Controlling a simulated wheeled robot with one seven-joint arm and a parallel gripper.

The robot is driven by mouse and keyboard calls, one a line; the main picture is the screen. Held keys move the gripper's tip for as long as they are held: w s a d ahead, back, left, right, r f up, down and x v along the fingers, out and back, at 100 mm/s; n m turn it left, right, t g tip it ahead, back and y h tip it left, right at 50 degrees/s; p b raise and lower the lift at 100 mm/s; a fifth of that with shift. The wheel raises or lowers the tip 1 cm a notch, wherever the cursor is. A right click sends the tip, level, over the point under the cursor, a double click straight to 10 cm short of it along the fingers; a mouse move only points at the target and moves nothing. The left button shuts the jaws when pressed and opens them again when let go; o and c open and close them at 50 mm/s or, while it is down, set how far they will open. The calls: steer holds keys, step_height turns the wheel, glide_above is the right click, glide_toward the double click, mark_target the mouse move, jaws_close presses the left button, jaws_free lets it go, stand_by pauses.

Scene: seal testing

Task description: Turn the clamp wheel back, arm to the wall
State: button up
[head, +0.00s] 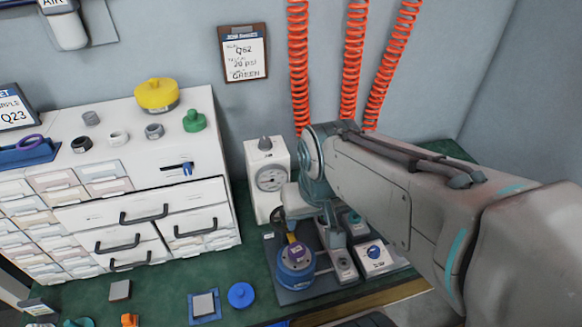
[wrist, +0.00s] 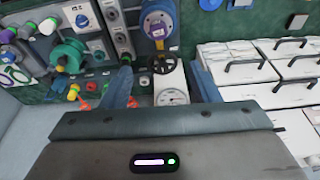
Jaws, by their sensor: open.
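A dark spoked hand wheel (wrist: 165,63), which looks like the clamp wheel, shows in the wrist view between my fingers. My gripper (wrist: 161,72) is open, with one finger on each side of the wheel; I cannot tell whether either touches it. The clamp arm cannot be clearly made out.
A white gauge unit (head: 268,178) stands close behind-left of my gripper. A white drawer cabinet (head: 150,180) fills the left. Red coiled hoses (head: 350,70) hang behind. A panel with a blue knob (head: 374,254) is at right. Green bench (head: 180,272) is partly clear in front.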

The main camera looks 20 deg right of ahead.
steer(key=w+f+m+g+p, duration=0.15)
steer(key=w+f+m, duration=0.3)
steer(key=w, duration=0.55)
steer(key=w+f+m+g+p, duration=0.1)
steer(key=w+f+m+p, duration=0.3)
steer(key=w, duration=0.7)
steer(key=f, duration=1.4)
steer(key=shift+s+d+b, duration=0.25)
steer(key=shift+d+b, duration=0.1)
steer(key=shift+b, duration=0.05)
